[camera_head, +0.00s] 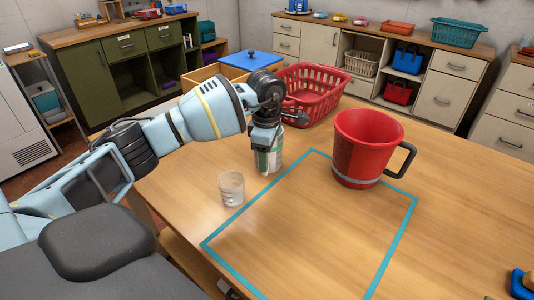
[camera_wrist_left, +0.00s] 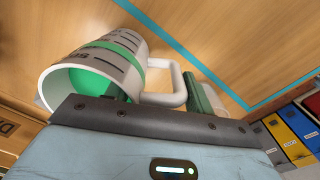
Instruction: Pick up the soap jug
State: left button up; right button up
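The soap jug (camera_head: 267,160) is white with green and stands upright on the wooden table. In the left wrist view the jug (camera_wrist_left: 124,46) shows dark lettering, a green band, a green inside and a white handle toward my gripper. My left gripper (camera_head: 266,129) is directly over the jug, pointing down and hiding its top. In the left wrist view one green finger (camera_wrist_left: 198,94) is beyond the handle; the other seems to be by the jug's rim, so the fingers look apart. Contact cannot be made out. My right gripper is out of view.
A small clear cup (camera_head: 231,188) stands just in front of the jug. A large red pitcher (camera_head: 363,145) stands to its right, a red basket (camera_head: 313,92) and a blue-lidded box (camera_head: 250,61) behind. The area inside the blue tape outline (camera_head: 393,250) is mostly clear.

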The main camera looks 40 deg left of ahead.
pick_arm(q)
jog(key=c, duration=0.9)
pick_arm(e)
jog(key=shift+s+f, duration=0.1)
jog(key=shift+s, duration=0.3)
pick_arm(q)
jog(key=shift+r, duration=0.15)
jog(key=shift+r, duration=1.2)
notch_tip(320, 180, up, 2)
jog(key=shift+r, duration=2.55)
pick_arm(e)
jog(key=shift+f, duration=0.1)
pick_arm(q)
jog(key=shift+r, duration=0.15)
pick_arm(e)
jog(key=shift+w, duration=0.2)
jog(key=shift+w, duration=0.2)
